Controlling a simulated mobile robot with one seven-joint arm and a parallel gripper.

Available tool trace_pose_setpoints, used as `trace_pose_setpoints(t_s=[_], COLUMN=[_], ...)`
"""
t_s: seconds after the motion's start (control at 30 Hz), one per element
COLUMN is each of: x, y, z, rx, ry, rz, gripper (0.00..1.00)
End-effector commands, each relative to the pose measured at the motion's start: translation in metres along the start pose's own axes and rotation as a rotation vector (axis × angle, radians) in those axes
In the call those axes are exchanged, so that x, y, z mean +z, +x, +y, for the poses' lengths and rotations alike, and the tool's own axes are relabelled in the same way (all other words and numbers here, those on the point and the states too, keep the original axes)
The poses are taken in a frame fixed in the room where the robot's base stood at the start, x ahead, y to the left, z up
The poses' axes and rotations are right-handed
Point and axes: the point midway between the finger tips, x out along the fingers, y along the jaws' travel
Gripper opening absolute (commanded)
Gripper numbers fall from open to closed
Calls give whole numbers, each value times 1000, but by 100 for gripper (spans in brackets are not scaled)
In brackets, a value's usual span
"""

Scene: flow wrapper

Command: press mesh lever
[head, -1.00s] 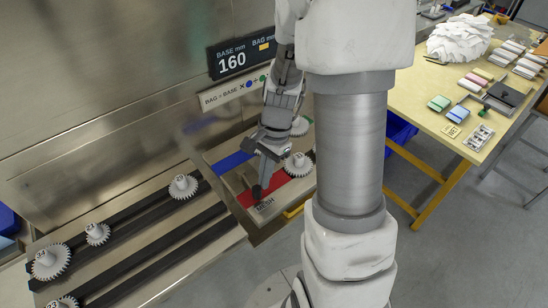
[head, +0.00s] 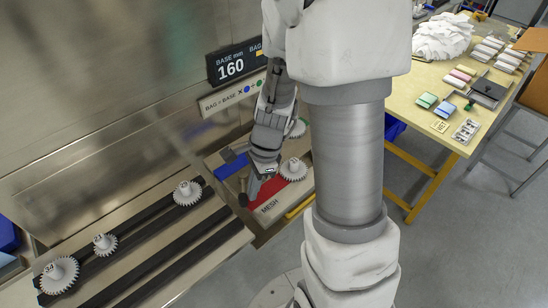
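The plate marked MESH (head: 270,207) lies low in the middle of the head view, with a red patch (head: 291,192) and a blue patch (head: 233,163) behind it. A dark round knob (head: 243,200), which looks like the end of the mesh lever, shows just left of the MESH label. My gripper (head: 249,192) reaches down over the plate, its tip at or close to the knob. I cannot tell whether it touches. The fingers are small and seen from behind, so their opening is unclear. The rest of the lever is mostly hidden by my gripper.
White toothed gears stand on the plate (head: 293,169) and on the dark rails (head: 187,192) at left. A display reading 160 (head: 231,67) and a formula sign (head: 229,96) are on the metal wall close behind my arm. A yellow table (head: 406,92) stands at right.

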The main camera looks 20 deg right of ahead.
Motion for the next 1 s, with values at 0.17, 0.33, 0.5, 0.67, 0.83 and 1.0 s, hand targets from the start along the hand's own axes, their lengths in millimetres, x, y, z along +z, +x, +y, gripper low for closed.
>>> trace_pose_setpoints(t_s=[0.17,0.33,0.5,0.67,0.83,1.0], x=[2,2,2,2,-4,-17], y=[1,1,1,1,-1,-4], z=[0,0,0,0,-2,-6], rx=[2,2,2,2,2,2], ry=[-3,-4,-4,-4,-4,-5], rz=[-1,-1,-1,-1,-1,0], gripper=[0,0,0,0,0,0])
